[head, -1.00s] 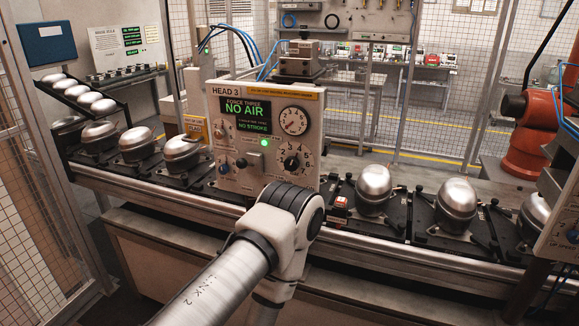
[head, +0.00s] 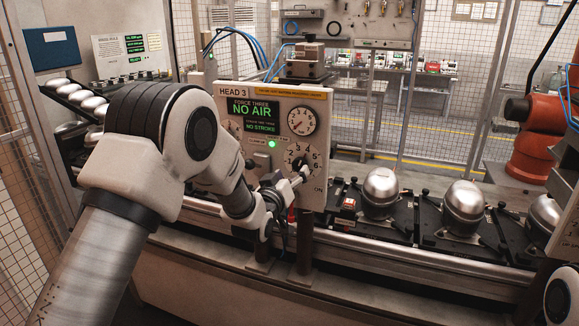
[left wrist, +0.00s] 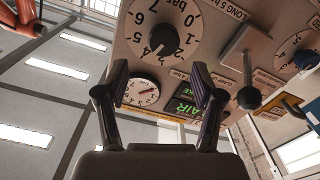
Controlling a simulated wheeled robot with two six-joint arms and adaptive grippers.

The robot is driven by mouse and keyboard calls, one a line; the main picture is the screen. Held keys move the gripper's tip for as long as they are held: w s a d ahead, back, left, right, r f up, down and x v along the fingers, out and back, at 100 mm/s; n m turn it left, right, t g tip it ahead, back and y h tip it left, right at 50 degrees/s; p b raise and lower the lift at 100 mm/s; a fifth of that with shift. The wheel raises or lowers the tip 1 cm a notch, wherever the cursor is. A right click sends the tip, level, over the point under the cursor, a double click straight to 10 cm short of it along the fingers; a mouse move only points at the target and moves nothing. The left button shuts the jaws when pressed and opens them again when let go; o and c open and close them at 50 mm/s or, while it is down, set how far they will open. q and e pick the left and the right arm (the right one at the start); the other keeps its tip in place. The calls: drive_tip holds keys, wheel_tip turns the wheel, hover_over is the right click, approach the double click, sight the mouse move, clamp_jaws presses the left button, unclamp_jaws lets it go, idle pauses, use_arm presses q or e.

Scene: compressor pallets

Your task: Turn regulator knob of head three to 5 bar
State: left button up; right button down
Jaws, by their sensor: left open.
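The head 3 panel (head: 240,165) stands in the middle of the head view, its green screen (head: 254,116) reading "NO AIR" and "NO STROKE". The regulator knob, black on a white numbered dial (head: 291,157), is at its lower right, partly covered by my gripper. In the left wrist view the knob (left wrist: 164,38) appears upside down; I cannot tell its exact setting. My left gripper (head: 287,184) is open in front of the dial. In the left wrist view its fingers (left wrist: 160,84) are apart, with the knob showing beyond the tips. My right gripper is not in view.
A round gauge (head: 302,121) sits above the dial and also shows between the fingers in the wrist view (left wrist: 143,91). A lever with a black ball (left wrist: 249,98) is beside the dial. Compressors (head: 464,200) stand on the conveyor right of the panel.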

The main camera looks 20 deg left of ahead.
sight(298, 165)
use_arm(q)
drive_tip(key=w+p, duration=0.1)
drive_tip(key=w, duration=0.1)
drive_tip(key=w+p, duration=0.1)
drive_tip(key=w, duration=0.2)
drive_tip(key=shift+w+a+f, duration=0.15)
drive_tip(key=shift+w+a, duration=0.05)
drive_tip(key=shift+w, duration=0.65)
drive_tip(key=shift+d, duration=0.2)
drive_tip(key=shift+a+f, duration=0.1)
drive_tip(key=c, duration=1.2)
drive_tip(key=shift+o, duration=0.2)
